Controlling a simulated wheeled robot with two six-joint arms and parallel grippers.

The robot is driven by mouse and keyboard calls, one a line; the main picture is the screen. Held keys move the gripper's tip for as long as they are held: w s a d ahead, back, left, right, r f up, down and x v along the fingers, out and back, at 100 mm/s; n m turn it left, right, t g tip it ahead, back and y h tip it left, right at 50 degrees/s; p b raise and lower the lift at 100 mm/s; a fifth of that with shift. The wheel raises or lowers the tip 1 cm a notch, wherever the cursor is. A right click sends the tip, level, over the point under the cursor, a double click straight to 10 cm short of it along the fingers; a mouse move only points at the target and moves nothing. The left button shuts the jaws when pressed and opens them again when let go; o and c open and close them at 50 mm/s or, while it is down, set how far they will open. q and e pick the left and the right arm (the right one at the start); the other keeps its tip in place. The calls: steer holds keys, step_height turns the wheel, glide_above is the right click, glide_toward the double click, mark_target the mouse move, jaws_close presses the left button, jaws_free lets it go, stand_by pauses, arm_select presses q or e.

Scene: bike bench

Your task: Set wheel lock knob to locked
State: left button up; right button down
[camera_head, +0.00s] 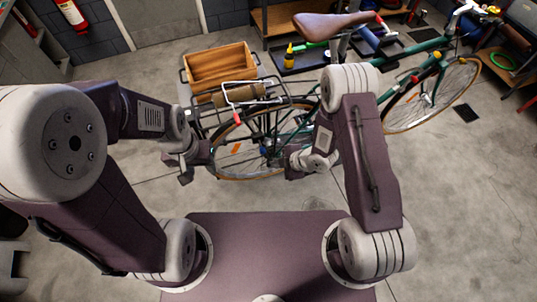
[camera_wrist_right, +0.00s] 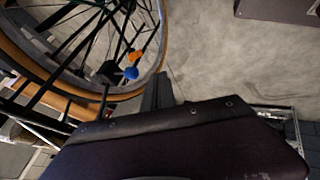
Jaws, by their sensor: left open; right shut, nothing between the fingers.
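The bike's rear wheel (camera_head: 222,172) stands beyond my arms in the head view, and its rim and spokes fill the upper left of the right wrist view (camera_wrist_right: 150,78). A small blue knob-like part (camera_wrist_right: 131,73) shows by the spokes, with an orange piece (camera_wrist_right: 135,56) just above it. I cannot tell whether the blue part is the wheel lock knob or how it is set. My right gripper (camera_wrist_right: 158,88) is shut and empty, apart from the blue part and to its right in the wrist view. My left gripper (camera_head: 188,172) is open and empty, left of the wheel.
A wooden crate (camera_head: 218,65) sits on the rear rack above the wheel. The green bike frame (camera_head: 399,76) extends to the upper right. A black tray (camera_head: 290,68) with bottles and tools lies behind the bike. The floor (camera_head: 445,190) at right is clear.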

mark_target(263, 150)
arm_select(q)
step_height(263, 150, up, 2)
steer(key=shift+w+p, duration=0.1)
steer(key=shift+p, duration=0.8)
arm_select(e)
steer(key=w+a+f, duration=0.2)
steer(key=w, duration=0.3)
steer(key=shift+a+f, duration=0.25)
steer(key=shift+a, duration=0.15)
arm_select(q)
steer(key=shift+a+f, duration=0.1)
arm_select(e)
steer(key=w, duration=0.1)
steer(key=w+a+b, duration=0.1)
steer(key=w, duration=0.1)
steer(key=shift+w, duration=0.2)
arm_select(q)
steer(key=shift+w+a+f, duration=0.2)
steer(key=shift+w+f, duration=0.2)
steer(key=shift+w, duration=0.35)
arm_select(e)
steer(key=shift+r, duration=0.1)
arm_select(q)
steer(key=shift+f, duration=0.15)
